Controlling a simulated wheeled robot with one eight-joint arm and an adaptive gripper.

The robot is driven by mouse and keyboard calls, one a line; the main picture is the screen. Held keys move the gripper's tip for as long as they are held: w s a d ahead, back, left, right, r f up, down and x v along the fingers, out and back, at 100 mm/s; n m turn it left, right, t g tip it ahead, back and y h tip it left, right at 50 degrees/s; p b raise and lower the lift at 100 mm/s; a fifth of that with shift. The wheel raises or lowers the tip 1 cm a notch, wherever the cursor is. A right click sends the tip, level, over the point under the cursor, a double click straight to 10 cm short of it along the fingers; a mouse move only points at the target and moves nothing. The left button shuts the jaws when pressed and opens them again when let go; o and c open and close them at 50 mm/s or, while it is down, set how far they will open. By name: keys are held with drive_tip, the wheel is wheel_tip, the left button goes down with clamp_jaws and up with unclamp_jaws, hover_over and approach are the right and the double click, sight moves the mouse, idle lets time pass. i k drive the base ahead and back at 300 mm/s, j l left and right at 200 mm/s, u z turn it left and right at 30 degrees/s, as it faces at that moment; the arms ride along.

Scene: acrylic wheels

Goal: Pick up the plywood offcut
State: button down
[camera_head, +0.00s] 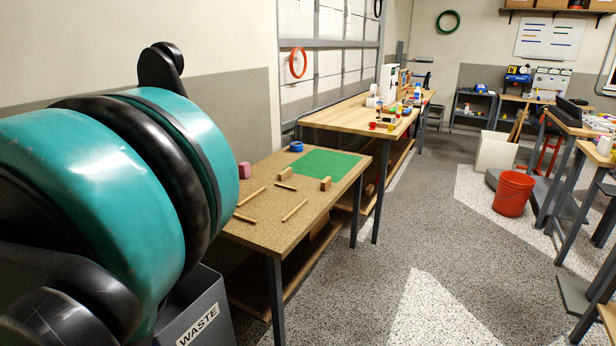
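On the near cork-topped table (262,228), two small wooden blocks lie by the green mat (318,164): one block (325,184) at the mat's front edge and a flatter block (285,174) at its left corner. I cannot tell which piece, if any, is the plywood offcut. My gripper cannot be made out. A large teal and black arm part, which looks like mine, fills the left side and hides the table's left end.
A blue ring (296,146) and a pink cylinder (245,170) stand on the near table. A grey WASTE bin (207,312) stands before it. A longer wooden bench (345,115) adjoins behind. A red bucket (513,194) stands right. The middle floor is clear.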

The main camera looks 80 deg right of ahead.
sight(287, 172)
drive_tip(key=z, duration=3.85)
drive_tip(key=i+l+z, duration=0.3)
drive_tip(key=i, duration=0.25)
drive_tip(key=i+z, duration=0.25)
drive_tip(key=i, duration=0.3)
drive_tip(key=i+j+u, duration=0.15)
drive_tip(key=i+u, duration=0.15)
drive_tip(key=u, duration=0.2)
drive_tip(key=i+u, duration=0.35)
drive_tip(key=u, duration=0.15)
drive_tip(key=i+l+u, duration=0.1)
drive_tip(key=i+u, duration=0.2)
drive_tip(key=u, duration=0.2)
drive_tip(key=i+l+u, duration=0.25)
drive_tip(key=u, duration=0.25)
drive_tip(key=i+u, duration=0.25)
drive_tip(key=u, duration=0.15)
drive_tip(key=i+u, duration=0.5)
drive_tip(key=u, duration=0.25)
